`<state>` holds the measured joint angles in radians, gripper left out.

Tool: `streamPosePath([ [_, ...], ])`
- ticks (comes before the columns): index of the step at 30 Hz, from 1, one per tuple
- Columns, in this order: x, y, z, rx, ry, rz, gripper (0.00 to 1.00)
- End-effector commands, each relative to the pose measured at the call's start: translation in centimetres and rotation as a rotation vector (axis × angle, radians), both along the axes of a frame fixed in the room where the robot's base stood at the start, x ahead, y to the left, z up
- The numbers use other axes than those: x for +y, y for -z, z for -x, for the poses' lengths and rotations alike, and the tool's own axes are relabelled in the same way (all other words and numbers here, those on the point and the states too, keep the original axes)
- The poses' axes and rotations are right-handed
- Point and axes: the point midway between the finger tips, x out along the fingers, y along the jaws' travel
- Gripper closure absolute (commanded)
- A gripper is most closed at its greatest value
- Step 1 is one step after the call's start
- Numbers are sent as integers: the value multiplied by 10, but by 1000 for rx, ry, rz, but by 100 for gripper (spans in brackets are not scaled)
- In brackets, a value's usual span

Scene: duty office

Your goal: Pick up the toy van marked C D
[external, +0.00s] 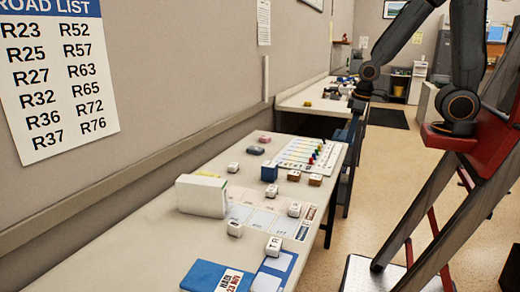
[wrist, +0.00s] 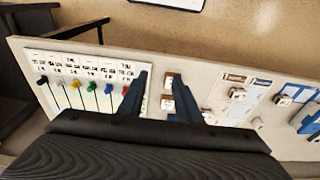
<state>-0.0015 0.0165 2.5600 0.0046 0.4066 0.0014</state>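Several small lettered toy blocks or vans stand on the table. A white one marked TR (external: 273,246) is near the front. Other white ones (external: 235,228) (external: 294,209) (external: 233,167) have marks too small to read, so I cannot tell which bears C D. Two brown ones with pale tops (external: 294,175) (external: 315,180) stand near the right edge.
The table (external: 150,230) also holds a white box (external: 202,196), a blue block (external: 269,172), a board with coloured pegs (external: 300,153) and a blue folder (external: 205,275). A wall with a road list (external: 55,80) runs along the left. Open floor (external: 390,150) lies right.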

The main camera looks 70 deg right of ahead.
Motion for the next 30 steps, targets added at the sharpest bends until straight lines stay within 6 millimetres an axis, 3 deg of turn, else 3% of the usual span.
streamPosePath([
  [12, 0, 0, 0, 0, 0, 0, 69],
  [16, 0, 0, 0, 0, 0, 0, 49],
  [24, 0, 0, -1, 1, -5, 1, 49],
  [27, 6, 3, -14, 8, -61, 7, 49],
  [30, 20, 10, -45, 21, -204, 23, 49],
])
